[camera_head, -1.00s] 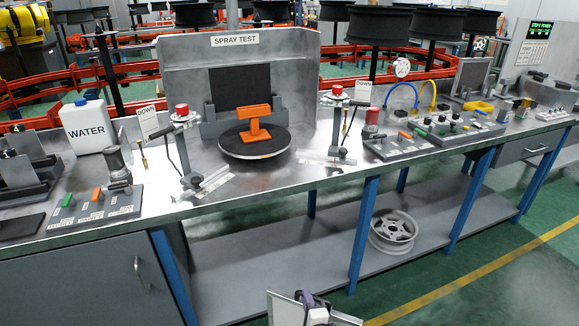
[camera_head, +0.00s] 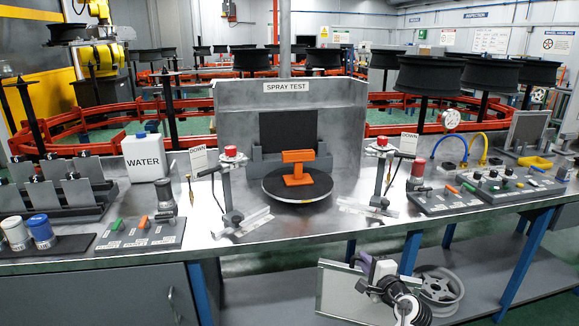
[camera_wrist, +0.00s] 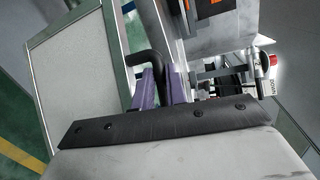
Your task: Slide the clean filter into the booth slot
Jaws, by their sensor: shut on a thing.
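The clean filter is a pale flat panel with a metal frame (camera_head: 338,295), at the lower middle of the head view, in front of the bench. It also fills much of the left of the wrist view (camera_wrist: 78,75). My gripper (camera_head: 374,272) is shut on the filter's dark bent handle; its purple fingers show in the wrist view (camera_wrist: 160,88). The spray booth (camera_head: 232,120), marked SPRAY TEST, stands on the bench beyond and above my gripper. A dark square (camera_head: 287,133) and a grey bracket (camera_head: 262,165) sit at its back. I cannot make out the slot clearly.
An orange stand (camera_head: 297,170) on a round dark turntable (camera_head: 275,187) is before the booth's back. Posts with red buttons (camera_head: 230,152) (camera_head: 381,143) flank it. The bench edge (camera_head: 290,236) lies between my gripper and the booth. A wheel (camera_head: 440,287) lies on the lower shelf.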

